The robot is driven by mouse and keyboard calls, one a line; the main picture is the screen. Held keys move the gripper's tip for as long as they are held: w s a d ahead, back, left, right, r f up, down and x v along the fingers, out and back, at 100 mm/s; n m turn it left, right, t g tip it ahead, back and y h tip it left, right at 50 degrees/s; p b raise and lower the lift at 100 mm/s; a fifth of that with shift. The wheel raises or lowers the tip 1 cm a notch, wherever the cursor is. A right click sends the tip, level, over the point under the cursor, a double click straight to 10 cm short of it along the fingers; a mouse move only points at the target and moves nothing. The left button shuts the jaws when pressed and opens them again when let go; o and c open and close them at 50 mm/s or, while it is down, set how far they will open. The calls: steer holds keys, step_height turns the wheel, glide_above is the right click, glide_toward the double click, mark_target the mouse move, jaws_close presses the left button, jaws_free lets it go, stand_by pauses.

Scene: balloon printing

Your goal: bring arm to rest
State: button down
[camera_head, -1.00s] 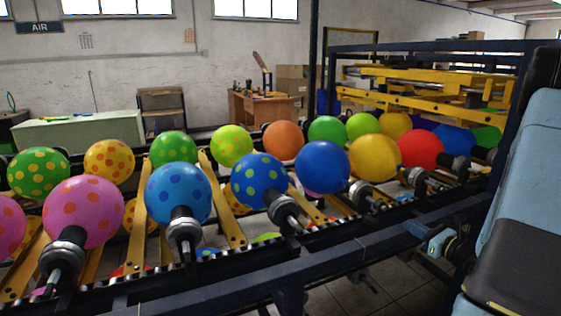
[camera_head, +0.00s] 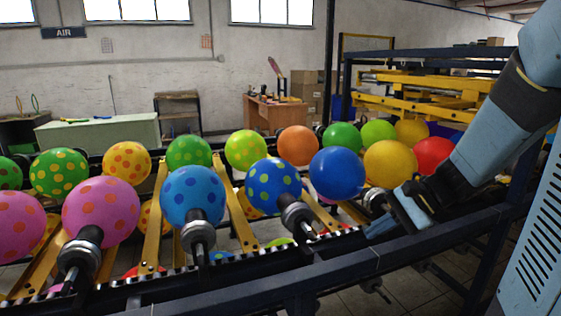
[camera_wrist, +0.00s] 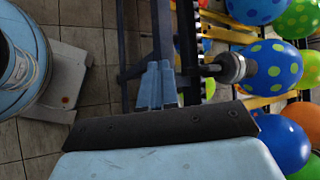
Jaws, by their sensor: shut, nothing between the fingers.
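My arm (camera_head: 497,128) slants in from the upper right in the head view. My gripper (camera_head: 380,228) is at its lower end, near the dark blue front rail (camera_head: 345,262) of the balloon machine. In the wrist view my gripper (camera_wrist: 158,82) shows its light blue fingers together, with nothing between them. The dark rail (camera_wrist: 163,25) runs behind the fingertips there. I cannot tell whether the fingers touch the rail.
Several balloons sit on holders along the line, including a blue one (camera_head: 337,173) and a yellow one (camera_head: 390,163) near my gripper. A spotted blue balloon (camera_wrist: 268,68) is right of the fingers in the wrist view.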

steer(key=s+d+r+n+t+h, duration=0.2)
steer(key=s+r+n+t+h, duration=0.1)
steer(key=s+r+n+h, duration=0.6)
steer(key=shift+s+d+r+n+t, duration=0.2)
steer(key=shift+s+r+n+t, duration=0.25)
steer(key=shift+s+n, duration=0.45)
steer(key=shift+d, duration=0.1)
